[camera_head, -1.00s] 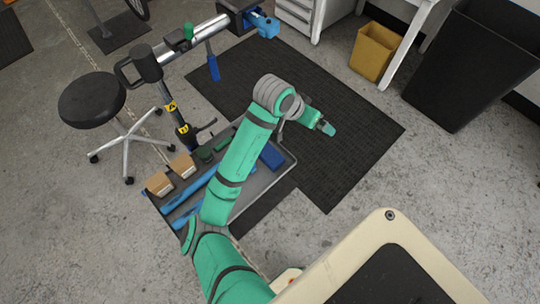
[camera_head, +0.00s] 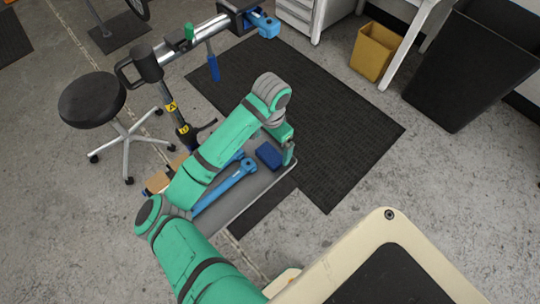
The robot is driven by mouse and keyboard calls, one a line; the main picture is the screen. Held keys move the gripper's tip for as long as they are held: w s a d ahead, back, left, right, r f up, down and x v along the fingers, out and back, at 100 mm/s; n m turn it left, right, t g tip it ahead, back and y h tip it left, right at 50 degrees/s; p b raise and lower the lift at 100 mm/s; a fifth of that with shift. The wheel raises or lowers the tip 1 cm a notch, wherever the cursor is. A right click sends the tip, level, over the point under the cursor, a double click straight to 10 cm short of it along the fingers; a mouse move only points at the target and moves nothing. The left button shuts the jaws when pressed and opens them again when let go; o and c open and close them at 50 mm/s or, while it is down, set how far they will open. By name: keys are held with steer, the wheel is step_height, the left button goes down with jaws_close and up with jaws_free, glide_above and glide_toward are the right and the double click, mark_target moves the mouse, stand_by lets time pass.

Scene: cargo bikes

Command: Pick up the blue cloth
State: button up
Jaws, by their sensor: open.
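A dark blue folded thing, which looks like the blue cloth (camera_head: 268,155), lies at the right end of the grey tray (camera_head: 252,193) on the work stand. My gripper (camera_head: 289,161) points down just right of the cloth, near the tray's right edge. It is open and holds nothing that I can see. The fingers are small in view, and I cannot tell their exact height above the tray or whether they touch the cloth. My arm hides part of the tray.
Light blue tools (camera_head: 232,181) lie on the tray left of the cloth, and a cardboard box (camera_head: 157,182) shows at its left end. The repair stand (camera_head: 180,120) rises behind. A black stool (camera_head: 92,99) stands left. The dark mat (camera_head: 340,130) to the right is clear.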

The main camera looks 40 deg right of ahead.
mark_target(270, 154)
steer(key=shift+a+f, duration=0.15)
steer(key=shift+f, duration=2.55)
steer(key=shift+c, duration=0.4)
steer(key=c, duration=1)
steer(key=shift+r, duration=0.2)
steer(key=shift+c, duration=0.2)
